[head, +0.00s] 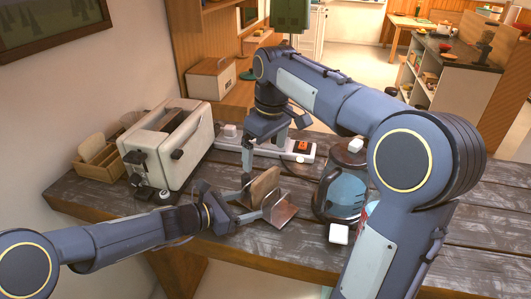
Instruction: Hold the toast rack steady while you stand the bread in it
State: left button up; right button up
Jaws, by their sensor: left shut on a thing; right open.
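The toast rack (283,213) stands on the dark wooden table, with metal dividers and a brownish base. A tan slice of bread (264,184) stands tilted at the rack's back left; its lower edge is hidden, so I cannot tell how deep it sits between the dividers. My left gripper (244,211) comes in low from the left and is shut on the rack's near left end. My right gripper (265,163) points down just above the bread, its fingers open and apart on either side. I cannot tell if either finger touches the bread.
A cream toaster (170,145) stands at left, beside a wooden box (100,158). A blue glass kettle (344,180) stands close to the rack's right. A white power strip (295,152) lies behind. A small white cube (339,233) is at front right.

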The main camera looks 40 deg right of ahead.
pick_arm(q)
jog(key=o, duration=0.8)
jog(key=shift+a, duration=0.1)
jog(key=v, duration=1.2)
